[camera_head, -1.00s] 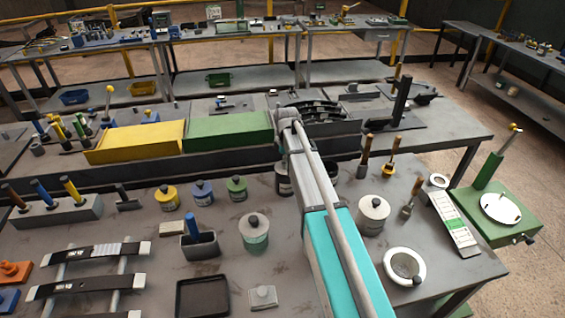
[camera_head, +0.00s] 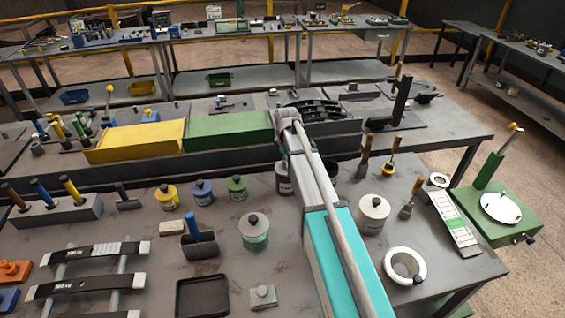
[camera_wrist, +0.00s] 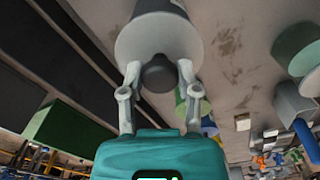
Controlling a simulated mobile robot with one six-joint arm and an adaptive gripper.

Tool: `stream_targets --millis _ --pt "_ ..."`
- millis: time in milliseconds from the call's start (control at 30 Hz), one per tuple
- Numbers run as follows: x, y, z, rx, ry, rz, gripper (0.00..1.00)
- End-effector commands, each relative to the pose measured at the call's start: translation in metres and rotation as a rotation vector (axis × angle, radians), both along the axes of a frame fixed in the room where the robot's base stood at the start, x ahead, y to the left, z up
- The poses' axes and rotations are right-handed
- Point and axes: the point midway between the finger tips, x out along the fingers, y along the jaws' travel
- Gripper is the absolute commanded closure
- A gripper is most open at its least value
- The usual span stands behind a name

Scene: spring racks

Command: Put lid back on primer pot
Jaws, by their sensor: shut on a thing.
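In the wrist view my gripper (camera_wrist: 157,88) is shut on the dark knob (camera_wrist: 160,74) of a wide grey lid (camera_wrist: 158,40). The lid's knob side faces my gripper. A narrower grey round body, likely the pot (camera_wrist: 160,5), shows beyond the lid at the top edge. I cannot tell whether lid and pot touch. In the head view my arm hides my gripper and the held lid. A dark pot (camera_head: 282,181) shows partly beside the arm.
A green box (camera_head: 228,132) and a yellow box (camera_head: 136,142) stand behind.

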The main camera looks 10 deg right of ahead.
Motion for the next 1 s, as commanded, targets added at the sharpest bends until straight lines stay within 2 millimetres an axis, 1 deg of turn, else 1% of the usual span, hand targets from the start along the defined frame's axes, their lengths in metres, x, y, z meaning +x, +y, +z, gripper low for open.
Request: stream_targets --millis 700,733,933,1000 --pt "0.0001 0.0002 -0.0004 0.0 0.0 0.0 1.0" --pt "0.0001 0.0003 -0.0004 0.0 0.0 0.0 0.55" --pt "0.0 0.0003 -0.0004 0.0 0.0 0.0 0.18" --pt "0.0001 0.0004 -0.0004 0.0 0.0 0.0 0.17"
